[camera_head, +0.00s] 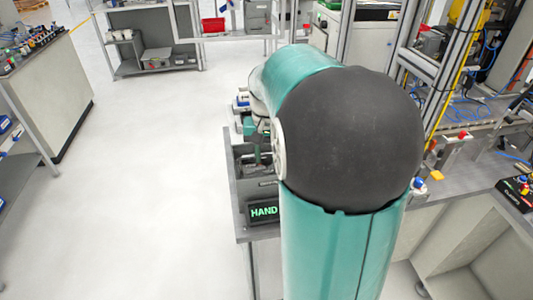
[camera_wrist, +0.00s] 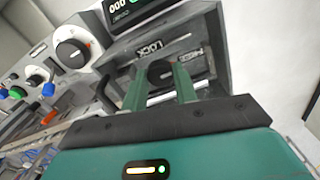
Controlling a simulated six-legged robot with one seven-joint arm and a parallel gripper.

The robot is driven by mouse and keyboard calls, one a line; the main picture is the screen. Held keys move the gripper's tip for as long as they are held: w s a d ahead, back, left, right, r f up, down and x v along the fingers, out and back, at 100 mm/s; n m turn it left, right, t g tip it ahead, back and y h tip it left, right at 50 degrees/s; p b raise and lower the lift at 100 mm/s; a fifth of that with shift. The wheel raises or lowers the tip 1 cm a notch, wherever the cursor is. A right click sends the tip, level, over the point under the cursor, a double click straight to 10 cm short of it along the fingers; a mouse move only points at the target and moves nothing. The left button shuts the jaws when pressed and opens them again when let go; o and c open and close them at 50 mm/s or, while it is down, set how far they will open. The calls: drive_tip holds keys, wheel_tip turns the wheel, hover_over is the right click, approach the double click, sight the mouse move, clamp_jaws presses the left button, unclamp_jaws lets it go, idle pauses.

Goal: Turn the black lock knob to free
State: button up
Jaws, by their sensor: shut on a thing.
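The black lock knob (camera_wrist: 159,69) shows in the upper middle of the wrist view, on a dark grey panel. A label reading LOCK stands just above it, and a second small label, too tilted to read surely, is to its right. My gripper (camera_wrist: 160,82) has its two green fingers on either side of the knob and is shut on it. The knob's lower part and its pointing direction are hard to make out. In the head view my own arm hides the knob, and only part of my gripper shows beside the grey bench device (camera_head: 240,185).
A white dial with a black knob (camera_wrist: 72,48) sits left of the lock knob. A display (camera_wrist: 118,8) is above. In the head view a HAND sign (camera_head: 263,211) stands at the bench's front; open floor lies left.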

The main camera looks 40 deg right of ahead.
sight(266, 158)
drive_tip(key=shift+w+r, duration=0.1)
drive_tip(key=o, duration=1)
drive_tip(key=shift+c, duration=0.2)
wheel_tip(266, 158, up, 14)
drive_tip(key=shift+a, duration=0.1)
drive_tip(key=s+a+f+n+t, duration=0.2)
drive_tip(key=s+a+f+n, duration=0.1)
drive_tip(key=s+a, duration=0.4)
drive_tip(key=s+a+f+n+t, duration=0.3)
drive_tip(key=s+a+f+n, duration=0.1)
drive_tip(key=a, duration=0.9)
drive_tip(key=s+f, duration=0.1)
drive_tip(key=s, duration=0.1)
drive_tip(key=shift+s+a+n+t, duration=0.15)
drive_tip(key=shift+s+n+t, duration=0.15)
drive_tip(key=shift+s, duration=0.05)
